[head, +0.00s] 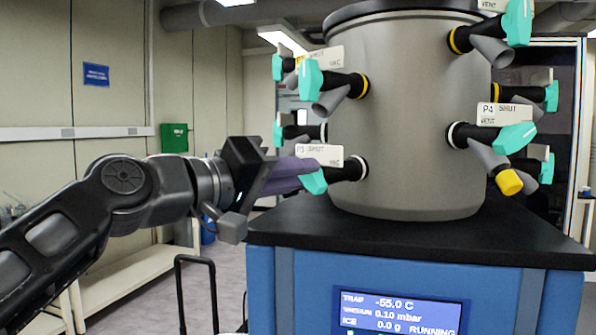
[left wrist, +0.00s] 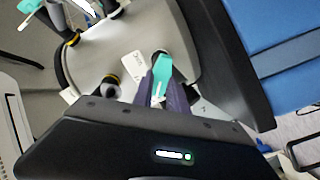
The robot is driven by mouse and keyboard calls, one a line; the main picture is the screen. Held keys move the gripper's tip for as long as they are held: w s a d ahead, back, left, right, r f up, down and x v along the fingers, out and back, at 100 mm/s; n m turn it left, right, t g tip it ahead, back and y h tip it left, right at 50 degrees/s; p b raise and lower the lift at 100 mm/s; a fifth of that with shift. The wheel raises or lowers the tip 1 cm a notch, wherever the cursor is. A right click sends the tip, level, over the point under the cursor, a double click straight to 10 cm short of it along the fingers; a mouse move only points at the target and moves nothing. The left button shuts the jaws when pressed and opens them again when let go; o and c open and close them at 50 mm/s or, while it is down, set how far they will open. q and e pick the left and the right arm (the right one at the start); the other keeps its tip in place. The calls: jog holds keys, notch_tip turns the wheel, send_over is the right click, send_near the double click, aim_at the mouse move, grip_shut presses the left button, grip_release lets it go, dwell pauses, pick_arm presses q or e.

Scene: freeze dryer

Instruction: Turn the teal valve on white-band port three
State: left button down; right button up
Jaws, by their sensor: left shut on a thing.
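The port with the label P3 (head: 317,153) is on the lower left of the grey drum, with a white band where its black stem (head: 347,172) meets the drum. Its teal valve (head: 315,182) sits at the stem's outer end, partly hidden by my gripper. My left gripper (head: 292,176) reaches in from the left, its purple fingers shut on the teal valve. In the left wrist view the teal valve (left wrist: 160,72) shows between the purple fingers (left wrist: 163,92). My right gripper is not in view.
The grey drum (head: 400,110) stands on a black top (head: 420,235) over a blue cabinet with a display (head: 400,312). Other teal valves surround it, including port P4 (head: 515,137) at right and a yellow-banded port (head: 311,80) above. A black handle frame (head: 195,262) stands at lower left.

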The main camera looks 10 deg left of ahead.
pick_arm(q)
jog(key=shift+f+n, duration=0.1)
jog(key=shift+n, duration=0.7)
jog(key=c, duration=1.3)
grip_release()
jog(key=shift+b+v, duration=0.65)
jog(key=shift+v, duration=3.25)
